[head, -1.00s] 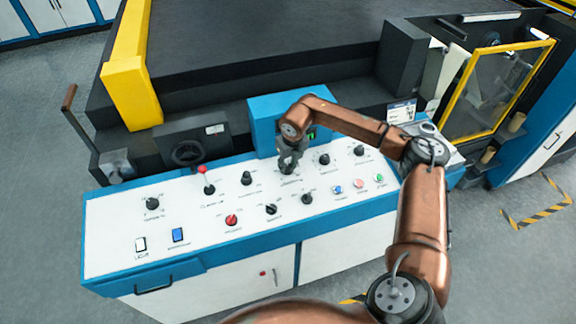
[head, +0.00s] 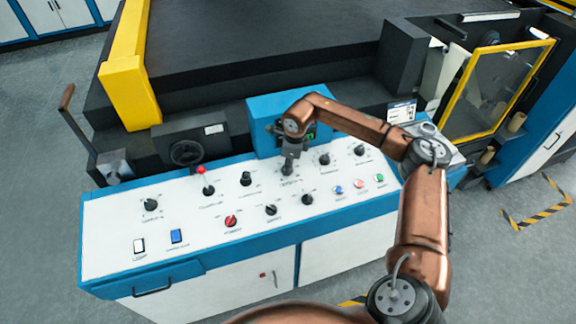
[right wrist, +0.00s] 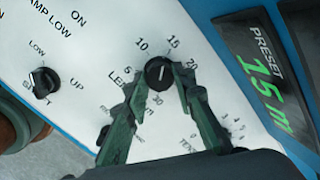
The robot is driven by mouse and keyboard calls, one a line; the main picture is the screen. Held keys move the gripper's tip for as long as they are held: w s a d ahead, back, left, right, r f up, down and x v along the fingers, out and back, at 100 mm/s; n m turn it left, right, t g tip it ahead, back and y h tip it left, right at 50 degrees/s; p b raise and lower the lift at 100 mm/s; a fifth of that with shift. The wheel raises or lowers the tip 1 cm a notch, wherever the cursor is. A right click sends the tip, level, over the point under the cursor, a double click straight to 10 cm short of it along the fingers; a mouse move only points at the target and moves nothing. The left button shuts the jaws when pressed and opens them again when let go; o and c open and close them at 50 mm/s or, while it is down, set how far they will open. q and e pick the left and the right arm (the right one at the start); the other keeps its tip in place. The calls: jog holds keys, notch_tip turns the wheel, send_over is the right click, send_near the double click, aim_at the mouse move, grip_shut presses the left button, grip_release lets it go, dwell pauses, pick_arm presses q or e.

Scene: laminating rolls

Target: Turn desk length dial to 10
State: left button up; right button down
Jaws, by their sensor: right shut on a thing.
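The length dial (right wrist: 158,72) is a black round knob on the white panel, with 5, 10, 15, 20 and 30 printed around it. A pale mark on it seems to point toward 15, but it is small. The preset display (right wrist: 265,85) reads 15 m in green. My right gripper (right wrist: 160,86) is shut on the dial, a finger on each side. In the head view my right gripper (head: 288,167) points down at the panel and hides most of the dial. My left gripper is not in view.
The white desk (head: 110,235) carries several other knobs. A black knob (right wrist: 42,82) marked LOW and UP is left of the dial in the wrist view. A red-topped lever (head: 203,180) stands further left. The blue display box (head: 262,112) rises just behind my gripper.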

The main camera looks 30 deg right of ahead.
jog(key=n, duration=0.4)
jog(key=shift+n, duration=0.3)
jog(key=shift+n+b, duration=0.35)
jog(key=shift+n, duration=1.55)
jog(key=shift+g, duration=0.3)
jog(key=c, duration=1.6)
grip_release()
jog(key=r, duration=0.4)
jog(key=s+r, duration=0.1)
jog(key=r, duration=0.3)
jog(key=s+r, duration=0.1)
jog(key=r, duration=0.3)
jog(key=shift+d, duration=0.15)
